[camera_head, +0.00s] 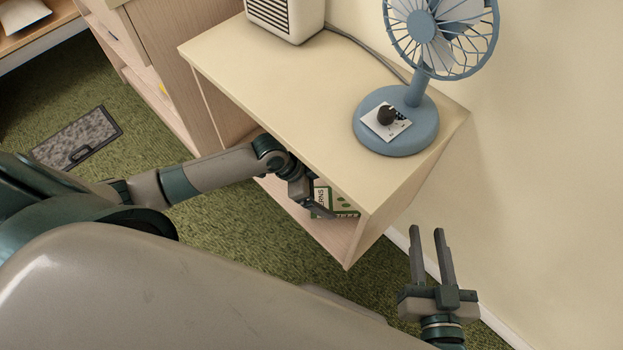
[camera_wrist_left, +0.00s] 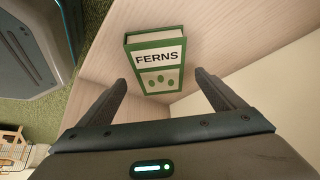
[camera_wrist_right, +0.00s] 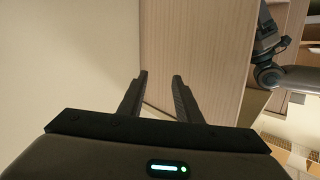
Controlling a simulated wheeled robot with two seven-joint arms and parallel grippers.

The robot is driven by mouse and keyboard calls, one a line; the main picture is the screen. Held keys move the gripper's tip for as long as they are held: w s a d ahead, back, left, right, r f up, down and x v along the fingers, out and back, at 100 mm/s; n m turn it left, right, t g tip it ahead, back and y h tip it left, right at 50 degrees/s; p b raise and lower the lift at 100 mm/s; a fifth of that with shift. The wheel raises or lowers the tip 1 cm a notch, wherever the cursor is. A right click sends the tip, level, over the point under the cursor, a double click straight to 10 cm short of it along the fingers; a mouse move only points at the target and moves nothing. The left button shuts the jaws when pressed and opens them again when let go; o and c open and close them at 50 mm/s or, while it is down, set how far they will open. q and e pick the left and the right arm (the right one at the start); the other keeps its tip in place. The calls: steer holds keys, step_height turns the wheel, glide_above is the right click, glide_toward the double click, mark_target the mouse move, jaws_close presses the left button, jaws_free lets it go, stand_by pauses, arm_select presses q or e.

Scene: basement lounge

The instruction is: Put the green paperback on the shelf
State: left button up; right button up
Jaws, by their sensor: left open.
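The green paperback (camera_wrist_left: 155,63), with a white band reading FERNS, is on a pale wooden board inside the shelf unit (camera_head: 325,232). It also shows in the head view (camera_head: 343,208), partly hidden by my left gripper. My left gripper (camera_wrist_left: 163,82) is open, with its fingers apart on either side of the lower end of the book; I cannot tell whether they touch it. In the head view my left gripper (camera_head: 318,205) reaches in under the unit's top. My right gripper (camera_head: 425,232) is open and empty, beside the unit's right end near the wall.
A blue fan (camera_head: 400,125) stands on the unit's top (camera_head: 290,85), with a white card and a dark lump on its base. A cream heater-like box (camera_head: 285,18) stands at the back. The wall is close on the right.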

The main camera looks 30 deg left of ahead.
arm_select(q)
steer(key=p+v, duration=0.1)
steer(key=v, duration=0.6)
steer(key=shift+r, duration=0.2)
arm_select(e)
steer(key=f+g, duration=0.1)
steer(key=s+d+f+g+h, duration=0.1)
steer(key=f, duration=0.1)
steer(key=s+f+g, duration=0.1)
steer(key=f, duration=0.1)
steer(key=shift+d+f, duration=0.1)
steer(key=shift+d, duration=0.25)
arm_select(q)
steer(key=shift+s+a, duration=0.1)
steer(key=shift+s, duration=0.05)
stand_by(1.3)
